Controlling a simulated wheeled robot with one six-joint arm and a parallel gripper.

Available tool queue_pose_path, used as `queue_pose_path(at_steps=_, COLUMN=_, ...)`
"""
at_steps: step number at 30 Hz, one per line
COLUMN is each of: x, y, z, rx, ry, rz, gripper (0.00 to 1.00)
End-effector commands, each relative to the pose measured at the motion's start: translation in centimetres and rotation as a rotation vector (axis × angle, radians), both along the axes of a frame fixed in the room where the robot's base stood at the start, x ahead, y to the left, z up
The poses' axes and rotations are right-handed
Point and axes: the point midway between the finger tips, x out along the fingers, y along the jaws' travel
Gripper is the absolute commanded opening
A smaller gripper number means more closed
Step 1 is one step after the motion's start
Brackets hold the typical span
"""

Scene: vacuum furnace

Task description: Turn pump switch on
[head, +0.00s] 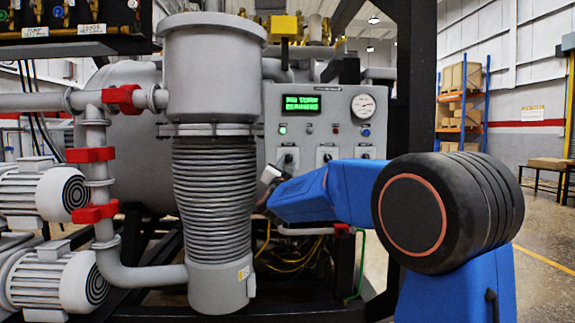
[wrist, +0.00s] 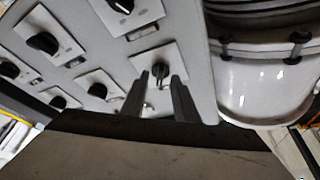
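The grey control panel (head: 340,118) carries a row of black rotary switches on white plates; labels are too small to read, so I cannot tell which is the pump switch. My gripper (wrist: 161,77) is open in the wrist view. Its two dark fingers point at one black switch (wrist: 160,70), which lies between the fingertips in the picture; I cannot tell whether they touch it. In the head view, my blue arm reaches left to the lower left of the panel. The gripper there is mostly hidden.
A grey ribbed column (head: 214,195) stands close left of my gripper and shows at right in the wrist view. Several other switches (wrist: 42,43) sit nearby on the panel. A green lit display (head: 301,104) and a round gauge (head: 363,105) are above.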

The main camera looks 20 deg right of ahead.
Motion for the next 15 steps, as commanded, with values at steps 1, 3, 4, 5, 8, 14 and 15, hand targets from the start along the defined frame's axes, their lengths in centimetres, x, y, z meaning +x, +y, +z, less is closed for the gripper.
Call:
queue_pose_path(at_steps=1, x=-0.8, y=0.5, z=-0.2, rx=0.0, ry=-0.001, rz=0.002, gripper=0.27)
queue_pose_path(at_steps=3, x=-1.9, y=1.1, z=-0.7, rx=0.0, ry=-0.001, rz=0.003, gripper=0.27)
queue_pose_path(at_steps=4, x=-2.4, y=1.4, z=-0.9, rx=0.0, ry=-0.001, rz=0.003, gripper=0.27)
queue_pose_path(at_steps=5, x=-2.9, y=1.6, z=-1.0, rx=0.0, ry=-0.001, rz=0.002, gripper=0.27)
queue_pose_path(at_steps=8, x=-4.6, y=2.6, z=-1.7, rx=0.0, ry=-0.001, rz=0.003, gripper=0.27)
queue_pose_path(at_steps=14, x=-7.9, y=4.3, z=-3.1, rx=0.0, ry=-0.001, rz=0.003, gripper=0.27)
queue_pose_path(at_steps=15, x=-8.6, y=4.7, z=-3.3, rx=0.0, ry=-0.001, rz=0.003, gripper=0.27)
